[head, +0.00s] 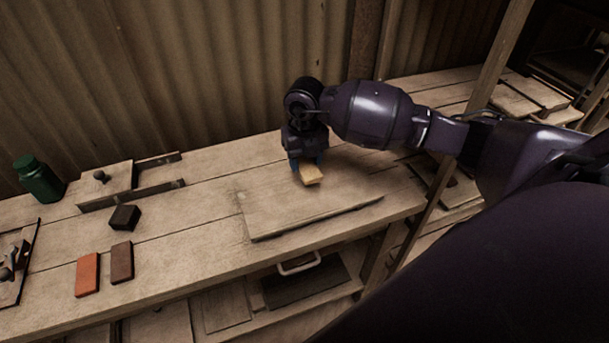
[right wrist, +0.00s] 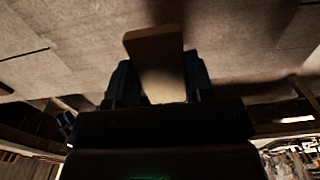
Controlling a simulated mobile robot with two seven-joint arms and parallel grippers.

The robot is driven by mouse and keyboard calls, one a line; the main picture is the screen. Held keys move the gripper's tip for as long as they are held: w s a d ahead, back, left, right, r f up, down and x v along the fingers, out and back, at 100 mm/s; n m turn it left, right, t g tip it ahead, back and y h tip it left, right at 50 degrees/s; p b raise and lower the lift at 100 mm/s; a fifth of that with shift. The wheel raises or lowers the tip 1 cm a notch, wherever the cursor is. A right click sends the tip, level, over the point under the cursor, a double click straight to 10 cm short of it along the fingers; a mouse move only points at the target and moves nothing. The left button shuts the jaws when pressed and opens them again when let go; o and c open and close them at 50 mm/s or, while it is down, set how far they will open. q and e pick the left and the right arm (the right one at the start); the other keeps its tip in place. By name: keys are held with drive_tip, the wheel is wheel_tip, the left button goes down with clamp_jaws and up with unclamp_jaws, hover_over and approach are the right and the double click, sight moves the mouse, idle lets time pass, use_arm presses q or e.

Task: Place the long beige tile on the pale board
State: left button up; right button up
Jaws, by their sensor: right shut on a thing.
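The long beige tile (head: 311,175) is in my right gripper (head: 307,165), which is shut on it and points down over the pale board (head: 270,215). The tile also shows in the right wrist view (right wrist: 157,62), between the two dark fingers (right wrist: 158,88). One end of the tile sticks out past the fingers. I cannot tell whether the tile touches the board or hangs just above it. The board lies flat on the right part of the bench, with a dark front edge. My left gripper is not in view.
On the wooden bench (head: 190,240) to the left are an orange tile (head: 88,275), a brown tile (head: 122,262), a dark block (head: 125,217), a wooden press-like fixture (head: 105,183) and a green jar (head: 38,178). A corrugated wall (head: 150,80) stands behind. Most of the board's surface is clear.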

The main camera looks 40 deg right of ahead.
sight(305, 176)
drive_tip(key=shift+f+b, duration=0.35)
drive_tip(key=shift+f, duration=2.45)
drive_tip(key=shift+f, duration=0.15)
drive_tip(key=o, duration=1)
wheel_tip(305, 176, up, 12)
drive_tip(key=shift+r+p, duration=0.15)
drive_tip(key=shift+p, duration=0.4)
